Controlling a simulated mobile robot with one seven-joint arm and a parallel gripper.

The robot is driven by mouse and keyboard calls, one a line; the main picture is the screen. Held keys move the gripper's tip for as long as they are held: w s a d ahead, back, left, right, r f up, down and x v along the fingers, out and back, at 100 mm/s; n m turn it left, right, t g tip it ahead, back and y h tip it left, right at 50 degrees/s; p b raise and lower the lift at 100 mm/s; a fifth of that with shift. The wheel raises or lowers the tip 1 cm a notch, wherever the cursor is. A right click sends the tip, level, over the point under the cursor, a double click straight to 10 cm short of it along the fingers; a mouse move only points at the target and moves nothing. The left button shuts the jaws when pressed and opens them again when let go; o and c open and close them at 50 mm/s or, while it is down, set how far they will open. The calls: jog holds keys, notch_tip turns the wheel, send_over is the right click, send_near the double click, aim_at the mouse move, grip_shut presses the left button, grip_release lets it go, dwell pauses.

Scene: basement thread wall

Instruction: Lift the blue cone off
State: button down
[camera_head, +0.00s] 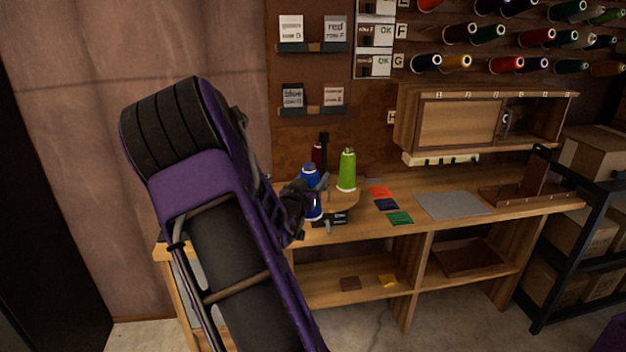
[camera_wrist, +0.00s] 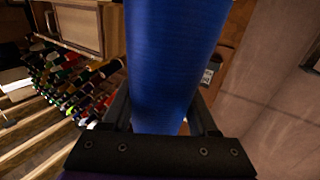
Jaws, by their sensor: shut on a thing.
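The blue cone (camera_head: 309,181) stands upright on the left part of the workbench in the head view, beside a green cone (camera_head: 347,171) and a dark red cone (camera_head: 318,155). My gripper (camera_head: 312,199) is at the blue cone, shut on it. In the wrist view the blue cone (camera_wrist: 172,65) fills the middle, between the two fingers of my gripper (camera_wrist: 165,118). Its lower end is partly hidden by my gripper, and I cannot tell whether it touches what is under it.
The workbench (camera_head: 350,226) carries colored swatches (camera_head: 385,204) and a grey mat (camera_head: 452,205). A wooden cabinet (camera_head: 458,120) hangs above it. Rows of thread cones line the wall at upper right. A black shelf with boxes (camera_head: 590,160) stands at the right.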

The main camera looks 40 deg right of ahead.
aim_at(313, 164)
jog(key=shift+r+p, duration=1.2)
jog(key=shift+r, duration=0.85)
